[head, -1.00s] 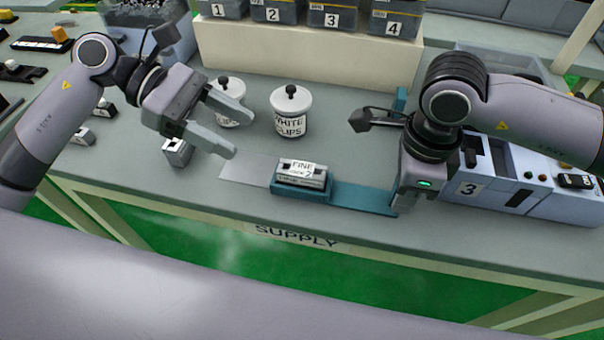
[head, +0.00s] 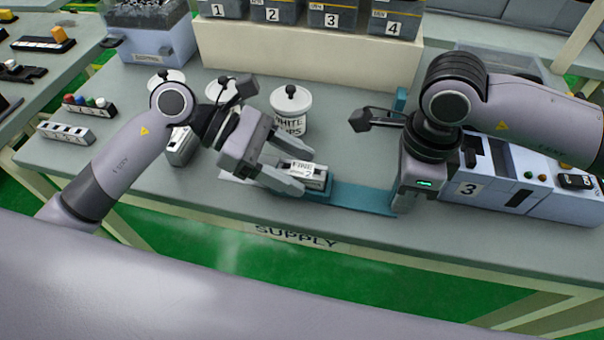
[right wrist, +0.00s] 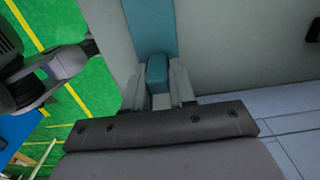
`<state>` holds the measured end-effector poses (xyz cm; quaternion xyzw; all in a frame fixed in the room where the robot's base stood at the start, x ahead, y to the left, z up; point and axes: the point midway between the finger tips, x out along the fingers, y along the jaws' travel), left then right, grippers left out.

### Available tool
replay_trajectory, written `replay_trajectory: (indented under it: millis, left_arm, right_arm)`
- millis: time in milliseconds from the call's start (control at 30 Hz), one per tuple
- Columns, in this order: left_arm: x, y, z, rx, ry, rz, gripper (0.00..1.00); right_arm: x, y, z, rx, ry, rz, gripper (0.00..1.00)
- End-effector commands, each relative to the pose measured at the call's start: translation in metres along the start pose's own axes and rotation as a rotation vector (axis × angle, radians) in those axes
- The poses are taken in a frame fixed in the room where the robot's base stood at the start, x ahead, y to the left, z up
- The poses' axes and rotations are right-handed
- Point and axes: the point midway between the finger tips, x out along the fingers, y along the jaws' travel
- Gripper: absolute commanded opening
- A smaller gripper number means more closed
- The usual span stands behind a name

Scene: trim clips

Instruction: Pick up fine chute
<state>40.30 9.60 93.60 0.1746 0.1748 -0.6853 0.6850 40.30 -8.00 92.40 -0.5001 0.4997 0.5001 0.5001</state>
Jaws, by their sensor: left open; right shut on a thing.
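The fine chute (head: 308,174) is a small grey block with a white label reading FINE, standing on the teal sliding strip (head: 360,197) near the table's front edge. My left gripper (head: 295,181) is open, its fingers reaching to the chute's left end, one on the far side and one on the near side. I cannot tell whether they touch it. My right gripper (head: 400,208) is shut on the teal strip's upright tab at its right end; the tab (right wrist: 157,72) shows between its fingers in the right wrist view.
White lidded jars, one labelled WHITE CLIPS (head: 291,112), stand behind the chute. Numbered bins (head: 330,18) sit on a raised shelf at the back. A machine marked 3 (head: 480,188) stands right of my right gripper. A grey block (head: 180,148) is behind my left arm.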

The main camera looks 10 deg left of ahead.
Motion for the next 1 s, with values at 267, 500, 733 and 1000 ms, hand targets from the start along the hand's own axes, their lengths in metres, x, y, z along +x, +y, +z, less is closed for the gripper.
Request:
replay_trajectory:
  millis: [267,500,733,1000]
  left_arm:
    - [0.003,0.0,0.0,0.0,0.001,0.001,0.58]
    - [0.003,0.0,0.0,0.0,0.0,0.001,0.01]
    - [0.001,0.001,0.002,0.002,0.0,0.002,0.01]
    - [-0.02,0.001,0.041,0.009,0.0,0.003,0.01]
  right_arm:
    - [0.0,0.0,0.0,0.0,0.0,0.0,0.0]
    - [0.0,0.0,0.0,0.0,0.001,0.0,0.0]
    - [0.0,0.0,0.0,0.0,0.001,0.0,0.0]
    - [0.0,0.0,0.0,0.0,0.001,0.0,0.0]
